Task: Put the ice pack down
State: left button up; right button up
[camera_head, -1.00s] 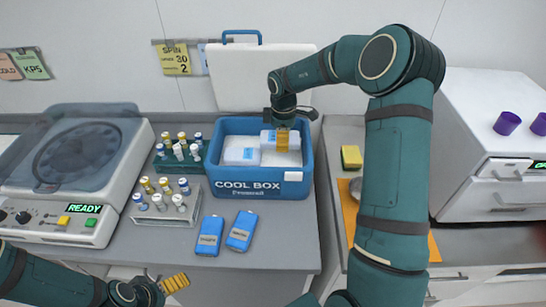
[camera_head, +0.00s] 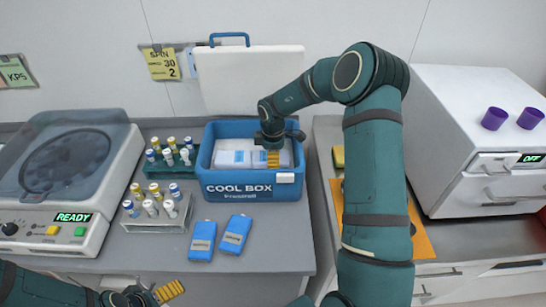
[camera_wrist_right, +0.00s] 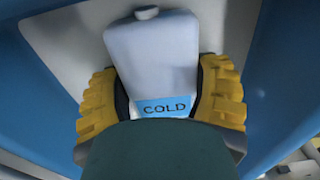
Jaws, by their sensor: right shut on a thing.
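My right gripper (camera_head: 273,160) is inside the blue cool box (camera_head: 250,189), at its right side. In the right wrist view the yellow fingers (camera_wrist_right: 158,98) are shut on a white ice pack (camera_wrist_right: 150,55) with a blue label reading COLD. In the head view the gripper partly hides this pack (camera_head: 258,157). Another white pack (camera_head: 230,158) lies to its left in the box. Whether the held pack touches the box floor cannot be told. My left gripper (camera_head: 168,292) is low at the bottom left, away from the box; its jaw opening is unclear.
Two blue packs (camera_head: 203,241) (camera_head: 236,234) lie on the counter in front of the box. Tube racks (camera_head: 157,212) and a centrifuge (camera_head: 65,175) stand left. The box lid (camera_head: 245,80) is raised behind. An orange sheet (camera_head: 425,250) lies right.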

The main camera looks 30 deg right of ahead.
jog(key=o, duration=1.3)
jog(key=shift+o, duration=0.2)
notch_tip(320, 180, up, 12)
jog(key=p, duration=0.1)
jog(key=shift+r, duration=0.15)
